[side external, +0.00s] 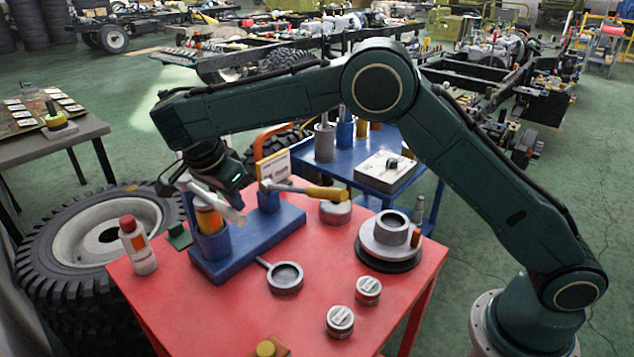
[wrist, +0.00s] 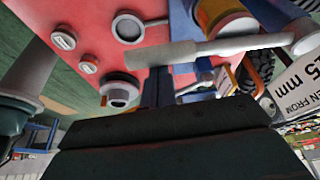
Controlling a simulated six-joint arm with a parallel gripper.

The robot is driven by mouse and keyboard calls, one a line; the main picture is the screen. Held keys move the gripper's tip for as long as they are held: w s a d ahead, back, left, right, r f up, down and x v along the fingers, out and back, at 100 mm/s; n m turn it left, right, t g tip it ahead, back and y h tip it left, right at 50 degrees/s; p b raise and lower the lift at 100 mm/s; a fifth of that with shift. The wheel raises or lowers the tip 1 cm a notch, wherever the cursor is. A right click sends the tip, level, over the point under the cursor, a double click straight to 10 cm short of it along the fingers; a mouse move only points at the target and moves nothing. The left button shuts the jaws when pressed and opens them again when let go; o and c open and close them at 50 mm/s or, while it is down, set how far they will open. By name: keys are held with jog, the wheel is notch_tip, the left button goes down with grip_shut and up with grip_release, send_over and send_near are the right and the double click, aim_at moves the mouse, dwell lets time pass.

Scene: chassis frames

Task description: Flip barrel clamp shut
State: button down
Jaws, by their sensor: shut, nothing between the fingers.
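The barrel (side external: 208,217), a cylinder with an orange-yellow band, stands upright in a blue holder (side external: 213,245) on a blue base (side external: 250,242). A light grey bar (side external: 222,204) with a thick rounded end slants past the barrel's upper part. The wrist view shows this bar (wrist: 215,47) in front of the barrel (wrist: 222,14). A yellow-handled lever (side external: 326,193) lies nearly level by the blue post (side external: 268,199) and points right. My gripper (side external: 236,186) is shut and empty, between barrel and post, close above the bar. Whether it touches the bar is unclear.
The red table (side external: 225,310) holds a red-capped bottle (side external: 137,247), a ring with a handle (side external: 285,278), small tins (side external: 340,321) and a grey flanged part (side external: 391,235). A white sign (side external: 276,166) stands behind the post. A blue cart (side external: 345,140) is behind.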

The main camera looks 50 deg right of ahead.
jog(key=shift+a, duration=0.3)
jog(key=shift+d, duration=0.1)
